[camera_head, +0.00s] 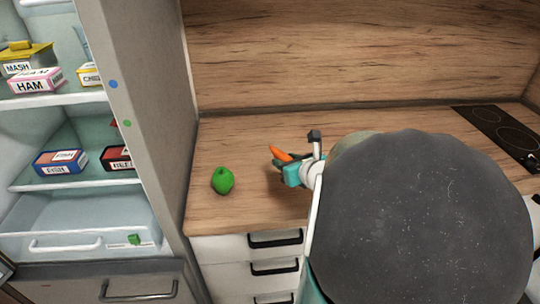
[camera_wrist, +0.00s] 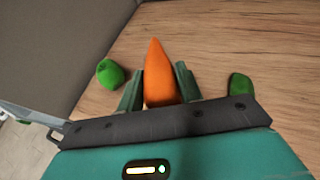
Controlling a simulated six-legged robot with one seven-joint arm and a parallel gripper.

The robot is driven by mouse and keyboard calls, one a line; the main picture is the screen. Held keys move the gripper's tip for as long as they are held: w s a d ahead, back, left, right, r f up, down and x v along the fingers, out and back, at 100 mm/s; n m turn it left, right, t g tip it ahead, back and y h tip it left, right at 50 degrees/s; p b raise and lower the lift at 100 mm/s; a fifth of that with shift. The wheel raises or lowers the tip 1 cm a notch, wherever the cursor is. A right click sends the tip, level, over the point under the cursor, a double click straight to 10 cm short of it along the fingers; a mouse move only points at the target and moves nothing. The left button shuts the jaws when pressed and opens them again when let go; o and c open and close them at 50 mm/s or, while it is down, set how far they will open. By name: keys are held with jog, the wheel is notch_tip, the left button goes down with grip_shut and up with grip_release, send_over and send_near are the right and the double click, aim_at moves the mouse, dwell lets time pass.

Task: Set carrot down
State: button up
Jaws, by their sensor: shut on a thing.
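An orange carrot (camera_wrist: 157,75) lies between the two fingers of my gripper (camera_wrist: 157,88), its tip pointing away from the wrist. In the head view the carrot (camera_head: 281,153) shows at my gripper (camera_head: 284,160), over the wooden counter (camera_head: 240,137). The fingers are shut on the carrot. I cannot tell whether it touches the counter.
A green pepper-like vegetable (camera_head: 222,181) stands on the counter, left of my gripper. Another green thing (camera_wrist: 241,86) shows at right in the wrist view. An open fridge (camera_head: 75,140) with boxes is at left, a black hob (camera_head: 500,135) at right. Counter behind the gripper is clear.

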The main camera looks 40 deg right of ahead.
jog(key=w+d+f, duration=0.2)
jog(key=w+f, duration=0.1)
jog(key=w+d+f, duration=0.5)
jog(key=w+f, duration=0.1)
jog(key=w, duration=0.1)
jog(key=shift+d, duration=0.4)
jog(key=shift+w+d+f, duration=0.2)
jog(key=shift+w+f, duration=0.05)
jog(key=shift+f, duration=1.7)
jog(key=o, duration=0.6)
jog(key=shift+f, duration=0.15)
jog(key=o, duration=0.4)
